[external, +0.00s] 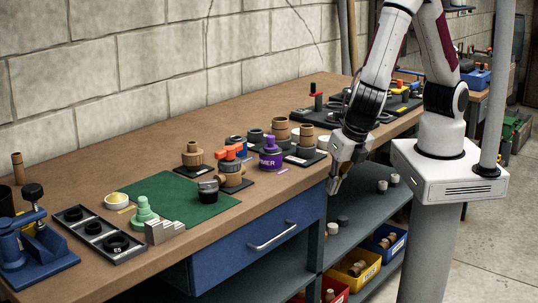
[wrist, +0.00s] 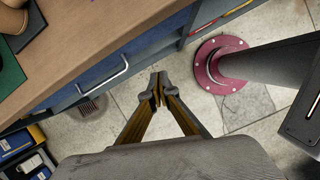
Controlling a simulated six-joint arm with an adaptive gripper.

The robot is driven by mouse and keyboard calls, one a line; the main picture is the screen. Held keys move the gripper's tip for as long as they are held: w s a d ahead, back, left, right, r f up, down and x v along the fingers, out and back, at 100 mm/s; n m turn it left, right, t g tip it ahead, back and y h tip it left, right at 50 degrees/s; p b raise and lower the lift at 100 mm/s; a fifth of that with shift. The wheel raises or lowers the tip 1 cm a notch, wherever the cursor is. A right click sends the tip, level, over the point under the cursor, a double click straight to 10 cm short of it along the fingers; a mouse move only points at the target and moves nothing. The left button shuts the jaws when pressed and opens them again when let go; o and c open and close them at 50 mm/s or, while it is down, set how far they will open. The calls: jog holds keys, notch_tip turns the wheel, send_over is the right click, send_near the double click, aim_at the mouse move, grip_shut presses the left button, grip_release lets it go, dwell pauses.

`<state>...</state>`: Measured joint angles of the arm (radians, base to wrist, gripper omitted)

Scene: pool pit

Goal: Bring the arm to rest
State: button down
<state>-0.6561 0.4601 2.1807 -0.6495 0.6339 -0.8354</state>
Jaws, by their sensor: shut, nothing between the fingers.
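My gripper (external: 334,186) hangs just off the front edge of the wooden workbench (external: 150,165) in the external view, pointing down. In the wrist view my gripper (wrist: 158,88) is shut, with its fingertips together and nothing between them. It is over the open floor (wrist: 130,105) in front of the bench. My arm is bent, with the forearm coming down from the upper right.
A grey shelf (external: 350,235) with yellow (external: 358,272) and blue bins (external: 385,240) lies below. A blue drawer (external: 255,245) faces front. A red floor flange (wrist: 215,65) stands at right.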

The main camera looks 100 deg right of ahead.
jog(key=s+d+r+m+t+y, duration=0.1)
jog(key=s+d+r+m, duration=0.4)
jog(key=r+m, duration=0.2)
jog(key=s+d+r+m+t+y, duration=0.1)
jog(key=s+d+r+m, duration=0.4)
jog(key=r+m, duration=0.3)
jog(key=s+d+r+m+t+y, duration=0.1)
jog(key=s+d+r+m, duration=0.4)
jog(key=r+m, duration=0.3)
jog(key=shift+d+r+y, duration=0.3)
jog(key=shift+d+r, duration=0.55)
dwell(0.7)
